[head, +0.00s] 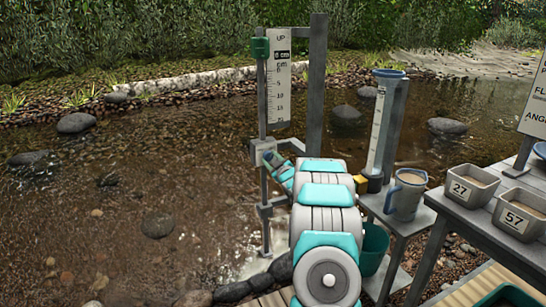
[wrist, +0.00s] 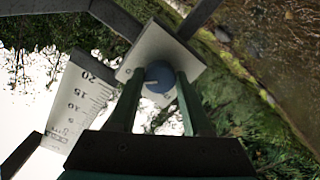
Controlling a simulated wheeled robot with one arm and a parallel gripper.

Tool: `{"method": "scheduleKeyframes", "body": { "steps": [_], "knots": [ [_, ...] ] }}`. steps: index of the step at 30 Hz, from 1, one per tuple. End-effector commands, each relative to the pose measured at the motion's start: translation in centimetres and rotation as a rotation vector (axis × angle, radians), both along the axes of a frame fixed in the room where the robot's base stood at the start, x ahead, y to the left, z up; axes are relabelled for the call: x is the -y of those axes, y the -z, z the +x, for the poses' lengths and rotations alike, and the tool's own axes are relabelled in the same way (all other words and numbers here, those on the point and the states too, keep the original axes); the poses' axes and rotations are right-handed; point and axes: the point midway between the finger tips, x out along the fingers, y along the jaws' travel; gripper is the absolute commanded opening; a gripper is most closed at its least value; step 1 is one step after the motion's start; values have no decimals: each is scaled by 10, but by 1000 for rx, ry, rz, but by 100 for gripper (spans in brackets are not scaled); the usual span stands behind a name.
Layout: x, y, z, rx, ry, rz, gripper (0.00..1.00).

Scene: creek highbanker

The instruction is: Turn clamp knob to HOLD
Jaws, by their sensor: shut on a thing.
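The clamp knob (wrist: 160,74) is a round blue knob with a short white pointer line, set on a pale square plate (wrist: 150,42) in the wrist view. The pointer lies toward the left in that view; the plate's markings are too small to read. My gripper (wrist: 160,88) has its two dark green fingers on either side of the knob, shut on it. In the head view the plate (head: 262,148) sits on the post below the white scale, and my gripper (head: 274,161) reaches it from the lower right. The knob is mostly hidden there.
The white centimetre scale (head: 279,88) with a green block (head: 260,48) stands above the plate. Open creek water lies left.

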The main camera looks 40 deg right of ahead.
Motion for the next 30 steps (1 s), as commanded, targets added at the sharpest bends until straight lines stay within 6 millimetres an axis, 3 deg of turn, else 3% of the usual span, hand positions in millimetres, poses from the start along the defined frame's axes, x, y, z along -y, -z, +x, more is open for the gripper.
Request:
{"method": "scheduleKeyframes", "body": {
  "steps": [4, 5, 12, 23, 30],
  "knots": [
    [0, -8, 1, 13, -2, -6, 0],
    [0, -8, 1, 12, -1, -7, 51],
    [0, -4, 1, 6, -1, -4, 78],
    [0, -1, -2, 2, 1, -3, 79],
    [-4, -1, -21, 0, 1, 0, 79]
  ]
}}
